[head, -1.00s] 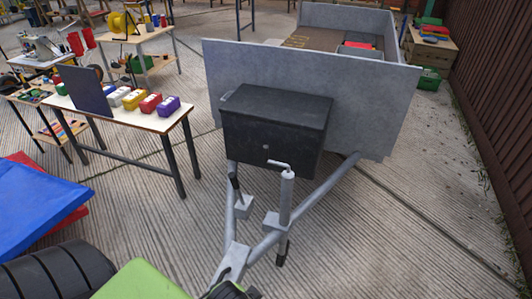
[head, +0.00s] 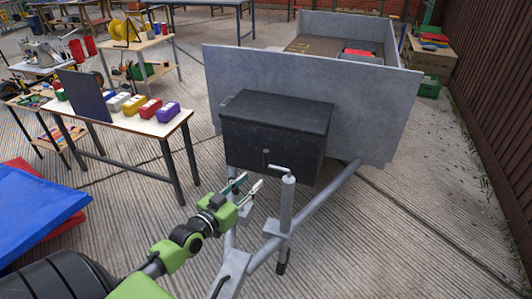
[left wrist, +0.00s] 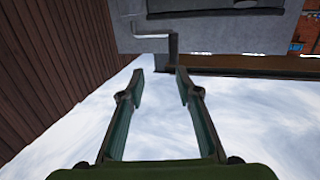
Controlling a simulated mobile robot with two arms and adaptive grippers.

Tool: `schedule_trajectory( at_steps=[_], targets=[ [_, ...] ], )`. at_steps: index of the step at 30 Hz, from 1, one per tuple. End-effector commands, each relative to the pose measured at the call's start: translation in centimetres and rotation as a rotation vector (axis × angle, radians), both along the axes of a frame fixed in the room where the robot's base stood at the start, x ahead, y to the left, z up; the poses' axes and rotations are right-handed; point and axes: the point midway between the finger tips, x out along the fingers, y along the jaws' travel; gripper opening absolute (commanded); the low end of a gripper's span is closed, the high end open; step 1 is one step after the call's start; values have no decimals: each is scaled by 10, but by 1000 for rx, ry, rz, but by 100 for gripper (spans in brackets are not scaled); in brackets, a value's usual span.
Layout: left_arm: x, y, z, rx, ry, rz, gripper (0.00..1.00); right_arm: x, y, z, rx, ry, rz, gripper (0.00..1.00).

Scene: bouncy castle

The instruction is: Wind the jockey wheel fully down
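The jockey wheel's grey post (head: 286,205) stands upright on the trailer's A-frame drawbar (head: 318,207). Its bent crank handle (head: 281,168) sticks out to the left at the top. A dark lower end (head: 282,267) shows below the drawbar; I cannot make out a wheel or whether it touches the ground. My left gripper (head: 249,184) is open and empty, just left of the post top and apart from the handle. In the left wrist view the crank handle (left wrist: 173,47) shows beyond the parted fingers (left wrist: 160,76). My right gripper is not in view.
A black box (head: 275,135) sits behind the post, in front of the grey trailer (head: 370,100). A table (head: 150,124) with coloured boxes stands at the left. Blue and red mats (head: 40,210) lie at the lower left. Paving right of the drawbar is clear.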

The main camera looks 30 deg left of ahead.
Motion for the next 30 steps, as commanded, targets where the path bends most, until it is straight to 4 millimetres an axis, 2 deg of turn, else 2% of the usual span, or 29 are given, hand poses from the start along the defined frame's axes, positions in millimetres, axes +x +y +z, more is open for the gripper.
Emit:
schedule_trajectory(
  at_steps=[1,3,8,24,30],
  targets=[
    [3,12,7,1,-29,21,31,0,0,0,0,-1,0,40],
    [4,21,13,2,-56,38,31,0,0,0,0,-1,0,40],
    [14,26,17,0,-71,47,31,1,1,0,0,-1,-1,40],
    [104,28,16,0,-69,45,31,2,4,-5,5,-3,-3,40],
    [129,29,15,2,-68,45,31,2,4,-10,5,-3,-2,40]
  ],
)
